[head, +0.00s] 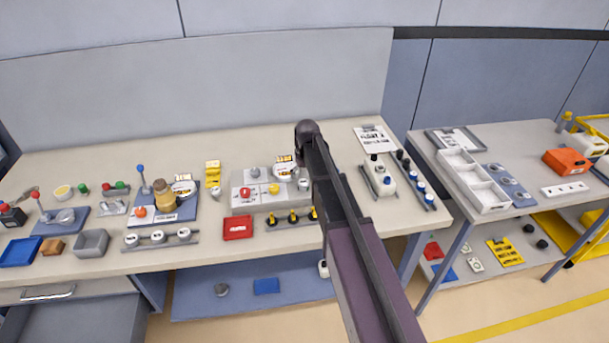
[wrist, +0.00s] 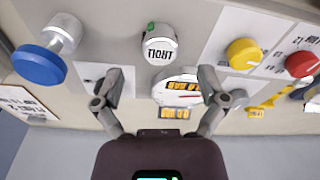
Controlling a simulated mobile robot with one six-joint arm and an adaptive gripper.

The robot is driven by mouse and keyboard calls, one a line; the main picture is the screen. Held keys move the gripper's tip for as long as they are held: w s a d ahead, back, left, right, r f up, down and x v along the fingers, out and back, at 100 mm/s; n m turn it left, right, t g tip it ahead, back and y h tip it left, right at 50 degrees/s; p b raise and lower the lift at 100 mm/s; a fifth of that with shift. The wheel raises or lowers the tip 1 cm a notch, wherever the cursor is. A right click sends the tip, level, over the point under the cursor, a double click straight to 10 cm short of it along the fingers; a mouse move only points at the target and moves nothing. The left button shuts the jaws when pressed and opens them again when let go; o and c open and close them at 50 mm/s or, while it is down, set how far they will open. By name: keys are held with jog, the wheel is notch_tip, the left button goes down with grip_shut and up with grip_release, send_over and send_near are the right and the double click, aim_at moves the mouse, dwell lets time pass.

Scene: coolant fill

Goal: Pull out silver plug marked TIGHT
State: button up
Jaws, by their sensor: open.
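The silver plug (wrist: 162,45) stands in the grey panel in the wrist view. In the picture the plug lies above and between the two fingertips, and nothing is held. In the head view my arm reaches over the bench, covering part of the panel's right side, and my fingertips are hidden. A small silver piece (head: 303,184) beside the arm appears to be this plug.
A round gauge (wrist: 180,88) with an orange display sits close by, partly behind a finger. A yellow knob (wrist: 243,54) and red knob (wrist: 301,64) are to the right. A blue knob (wrist: 40,65) is at left. A red tray (head: 238,228) lies before the panel.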

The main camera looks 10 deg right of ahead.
aim_at(303, 181)
jog(key=shift+w+f+b, duration=0.15)
jog(key=shift+f+b, duration=0.8)
jog(key=shift+f, duration=0.15)
jog(key=shift+w+f+b, duration=0.1)
jog(key=shift+f+b, duration=0.8)
jog(key=shift+f, duration=0.15)
jog(key=c, duration=1.2)
jog(key=o, duration=0.5)
jog(key=shift+c, duration=1.4)
jog(key=shift+a, duration=0.1)
jog(key=shift+r+p, duration=0.45)
jog(key=shift+r, duration=0.05)
jog(key=shift+r+p, duration=2)
jog(key=shift+p, duration=0.05)
